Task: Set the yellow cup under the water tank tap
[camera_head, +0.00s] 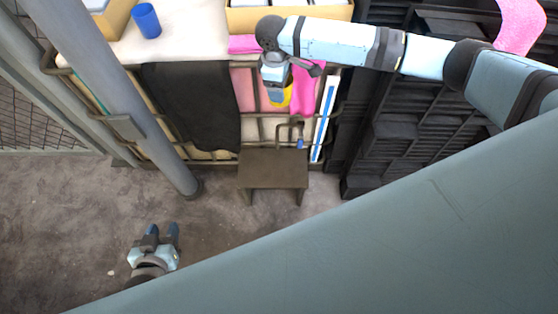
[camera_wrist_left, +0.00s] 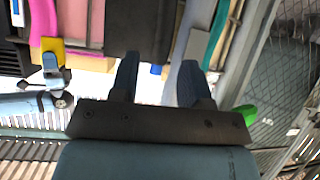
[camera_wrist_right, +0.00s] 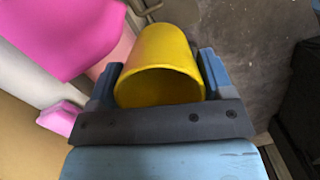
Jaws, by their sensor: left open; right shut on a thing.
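The yellow cup (camera_head: 286,97) is in my right gripper (camera_head: 281,88), held in the air in front of the water tank's cage (camera_head: 262,126), above the height of the tap. In the right wrist view the yellow cup (camera_wrist_right: 165,60) lies between the two fingers, its open mouth toward the camera. The tap (camera_head: 299,128) with a blue handle is low on the tank's front, below the cup in the picture. A small brown stool (camera_head: 272,166) stands on the ground below the tap. My left gripper (camera_head: 161,229) is open and empty, low over the floor at the left.
A blue cup (camera_head: 146,20) and boxes (camera_head: 290,17) stand on the tank top. Black cloth (camera_head: 195,100) and pink cloth (camera_head: 304,92) hang over the front. A grey post (camera_head: 115,95) rises at left. Black crates (camera_head: 405,130) fill the right. The floor left of the stool is clear.

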